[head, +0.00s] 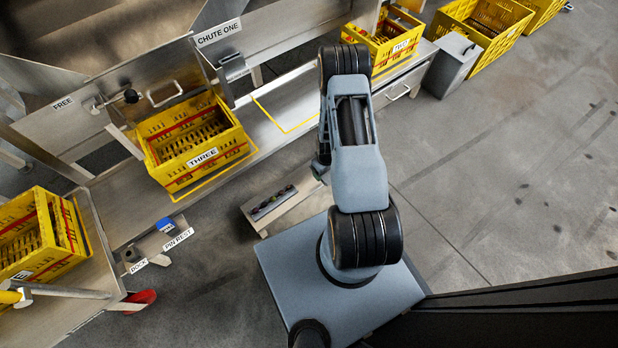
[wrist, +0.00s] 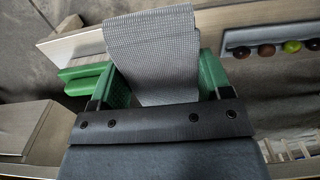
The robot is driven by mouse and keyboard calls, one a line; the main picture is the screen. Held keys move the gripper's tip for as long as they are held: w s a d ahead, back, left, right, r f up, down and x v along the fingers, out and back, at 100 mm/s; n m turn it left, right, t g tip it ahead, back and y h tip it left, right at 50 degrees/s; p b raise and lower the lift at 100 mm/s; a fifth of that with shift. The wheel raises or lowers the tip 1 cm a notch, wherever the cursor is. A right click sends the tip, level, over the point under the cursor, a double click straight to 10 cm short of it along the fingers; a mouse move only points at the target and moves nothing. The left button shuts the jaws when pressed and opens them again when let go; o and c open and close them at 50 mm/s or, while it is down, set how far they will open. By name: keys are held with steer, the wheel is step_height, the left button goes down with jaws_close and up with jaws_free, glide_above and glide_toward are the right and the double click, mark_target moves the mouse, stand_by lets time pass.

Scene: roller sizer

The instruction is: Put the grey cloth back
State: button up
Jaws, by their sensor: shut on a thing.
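The grey cloth (wrist: 152,48), finely checked, shows large in the middle of the wrist view. My gripper (wrist: 160,82) is shut on it, with a green finger at each side of the cloth. The cloth stretches away from the fingers over a pale board or ledge (wrist: 75,48); I cannot tell whether it touches it. In the head view my own arm hides the gripper and the cloth.
A board with a strip of small coloured balls (head: 272,203) lies below the bench; the balls also show in the wrist view (wrist: 291,47). Yellow crate THREE (head: 172,171) stands on the bench, crate TWO (head: 383,52) farther back. Open floor (head: 510,140) lies right.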

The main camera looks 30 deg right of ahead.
steer(key=b, duration=0.3)
glide_above(310, 178)
step_height(310, 178, down, 6)
steer(key=shift+f, duration=0.15)
steer(key=shift+w+f+b, duration=0.15)
steer(key=shift+f+b, duration=1.1)
steer(key=shift+f, duration=0.5)
steer(key=shift+f, duration=0.15)
steer(key=o, duration=0.9)
